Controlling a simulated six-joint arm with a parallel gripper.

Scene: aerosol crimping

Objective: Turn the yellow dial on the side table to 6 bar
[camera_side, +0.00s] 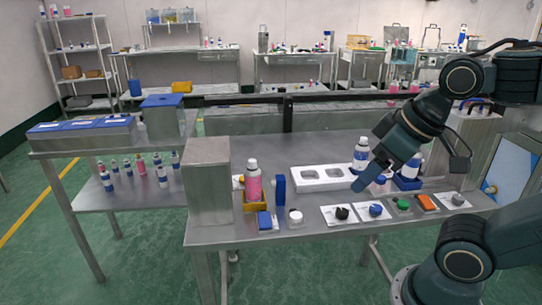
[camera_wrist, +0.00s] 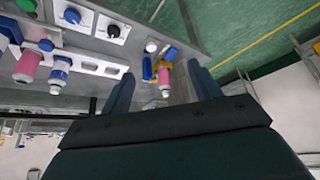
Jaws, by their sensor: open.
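I cannot clearly make out a yellow dial. A small yellowish round part (camera_side: 490,188) shows on the blue-faced cabinet at the right edge of the side view, too small to identify. Another small yellow-orange thing (camera_side: 239,181) is partly hidden behind the grey steel box. The bench holds a row of controls: a black dial (camera_side: 342,213) on a white plate, a blue knob (camera_side: 375,209) and a green button (camera_side: 403,204). My gripper (camera_side: 361,184) is above the bench, behind this row. In the wrist view my gripper (camera_wrist: 160,84) has its fingers apart with nothing held.
A pink can (camera_side: 254,183) stands in a yellow holder (camera_side: 257,207) beside a blue upright block (camera_side: 280,190). A white tray (camera_side: 315,178) with square recesses lies behind. White-and-blue bottles (camera_side: 360,155) stand near my gripper. A tall grey box (camera_side: 209,180) blocks the left end.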

